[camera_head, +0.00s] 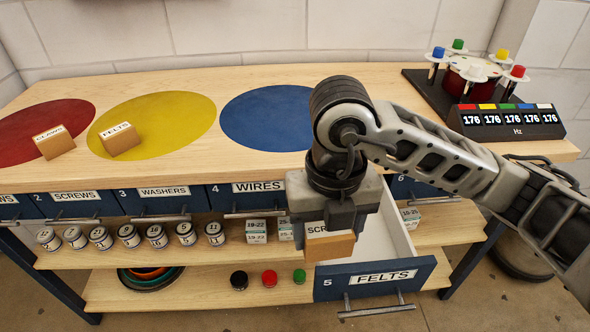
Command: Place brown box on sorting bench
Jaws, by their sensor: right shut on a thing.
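My right gripper (328,222) points down in front of the bench and is shut on a small brown box (330,247). The box's white label starts with "SC"; the rest is hidden by the gripper. The box hangs beside the open drawer, below the level of the bench top. The sorting bench (240,165) has a light wood top with red (60,112), yellow (175,118) and blue (265,115) discs. A brown box labelled CLAWS (55,147) sits by the red disc's edge, and one labelled FELTS (119,142) on the yellow disc. My left gripper is out of view.
The FELTS drawer (378,279), number 5, stands open below my right arm. A device with coloured knobs (468,75) and a numeric display (508,122) takes the right end of the top. Jars (128,236) line the shelf below. The blue disc looks bare.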

